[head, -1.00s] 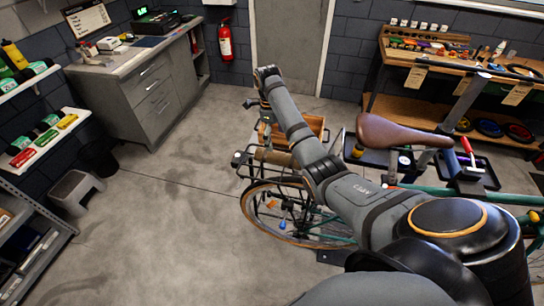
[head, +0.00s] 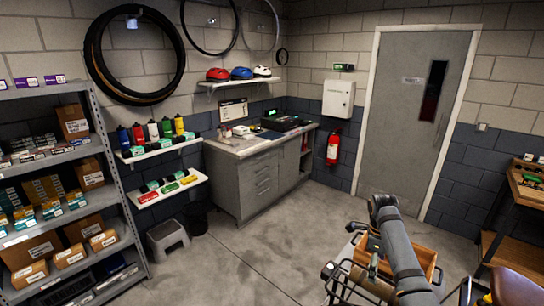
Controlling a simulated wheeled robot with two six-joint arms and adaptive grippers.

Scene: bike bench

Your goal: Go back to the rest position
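One of my arms, which I take to be the left, comes in at the lower right of the head view. It reaches up to a dark wrist joint and bends down in front of a wooden crate (head: 424,262) on the bike's rear rack. My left gripper (head: 373,266) is small and dark, low by the crate's left side. Its fingers cannot be made out, nor whether it touches the crate or holds anything. My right arm and gripper are outside the picture.
A brown bike saddle (head: 514,287) is at the lower right. A wooden workbench (head: 527,190) stands at the right edge. A grey cabinet (head: 255,180), a step stool (head: 167,238) and a loaded shelf unit (head: 118,190) stand left. The floor between is clear.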

